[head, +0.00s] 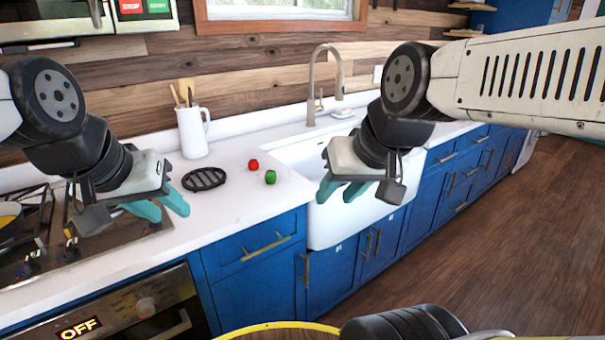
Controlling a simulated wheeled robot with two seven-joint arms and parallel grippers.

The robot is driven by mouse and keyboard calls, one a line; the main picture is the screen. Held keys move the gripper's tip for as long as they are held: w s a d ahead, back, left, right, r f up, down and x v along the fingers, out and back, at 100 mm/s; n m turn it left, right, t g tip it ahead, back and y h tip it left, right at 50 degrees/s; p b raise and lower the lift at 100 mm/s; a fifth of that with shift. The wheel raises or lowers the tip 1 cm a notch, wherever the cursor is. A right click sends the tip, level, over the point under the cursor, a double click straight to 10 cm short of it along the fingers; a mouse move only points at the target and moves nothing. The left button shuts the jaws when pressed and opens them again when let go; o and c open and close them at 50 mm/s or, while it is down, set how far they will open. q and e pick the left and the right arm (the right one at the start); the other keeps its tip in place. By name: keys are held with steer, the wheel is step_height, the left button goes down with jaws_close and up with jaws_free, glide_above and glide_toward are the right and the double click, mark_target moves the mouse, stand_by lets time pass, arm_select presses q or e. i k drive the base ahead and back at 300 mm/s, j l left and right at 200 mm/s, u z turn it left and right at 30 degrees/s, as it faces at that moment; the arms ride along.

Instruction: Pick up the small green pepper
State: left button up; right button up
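The small green pepper (270,177) sits on the white countertop between the black trivet and the sink. A small red item (253,164) lies just behind it to the left. My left gripper (165,207) hangs over the front of the counter near the stove, left of the pepper and apart from it; its teal fingers appear spread with nothing between them. My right gripper (341,190) is in front of the white sink, right of the pepper and apart from it; its teal fingers appear spread and empty.
A black trivet (204,179) and a white pitcher with utensils (193,132) stand left of the pepper. The sink (305,158) with a tall faucet (338,75) is at its right. A stove (40,240) is at the left. Counter in front of the pepper is clear.

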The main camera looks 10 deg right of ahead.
mark_target(270, 176)
steer(key=z, duration=0.1)
steer(key=u, duration=1.85)
steer(key=z, duration=1.8)
steer(key=i+l+u, duration=0.35)
steer(key=i+l, duration=0.3)
steer(key=l, duration=0.15)
